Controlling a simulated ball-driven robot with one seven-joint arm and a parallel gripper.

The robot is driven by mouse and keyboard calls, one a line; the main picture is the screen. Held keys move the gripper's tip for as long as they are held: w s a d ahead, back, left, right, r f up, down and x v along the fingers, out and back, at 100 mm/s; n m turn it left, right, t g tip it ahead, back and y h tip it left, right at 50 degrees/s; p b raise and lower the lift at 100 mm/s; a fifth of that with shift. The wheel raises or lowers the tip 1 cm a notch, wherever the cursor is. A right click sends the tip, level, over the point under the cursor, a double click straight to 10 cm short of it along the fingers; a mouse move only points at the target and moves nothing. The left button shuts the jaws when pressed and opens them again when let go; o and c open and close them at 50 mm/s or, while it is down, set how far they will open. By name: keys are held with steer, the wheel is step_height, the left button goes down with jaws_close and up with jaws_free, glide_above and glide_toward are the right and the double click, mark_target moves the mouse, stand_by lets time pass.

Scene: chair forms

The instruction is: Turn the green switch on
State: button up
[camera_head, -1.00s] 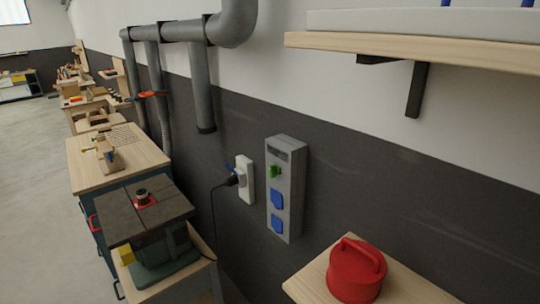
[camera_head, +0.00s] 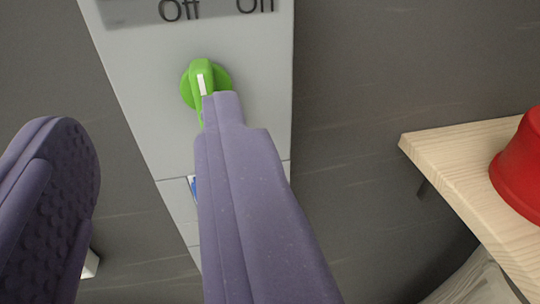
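The green switch (camera_head: 207,76) is a round knob with a raised grip and a white mark. It sits on a grey panel (camera_head: 150,80) below the labels "Off" and "On". The mark points up and slightly left, toward "Off". My gripper (camera_head: 144,112) is open, its two purple fingers wide apart. The right finger's tip overlaps the lower part of the switch; I cannot tell whether they touch. The left finger is off the panel's left side in the picture. Nothing is between the fingers.
A blue part (camera_head: 193,187) of the panel shows behind the right finger. A wooden shelf (camera_head: 450,160) with a red object (camera_head: 522,165) on it juts out at the right. The dark wall (camera_head: 360,70) between panel and shelf is bare.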

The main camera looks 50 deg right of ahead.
mark_target(200, 76)
steer(key=shift+h, duration=0.5)
steer(key=w+d, duration=0.3)
steer(key=w+d+f, duration=0.1)
steer(key=w+d, duration=0.1)
steer(key=shift+w+d, duration=0.1)
steer(key=shift+d, duration=0.1)
jaws_close()
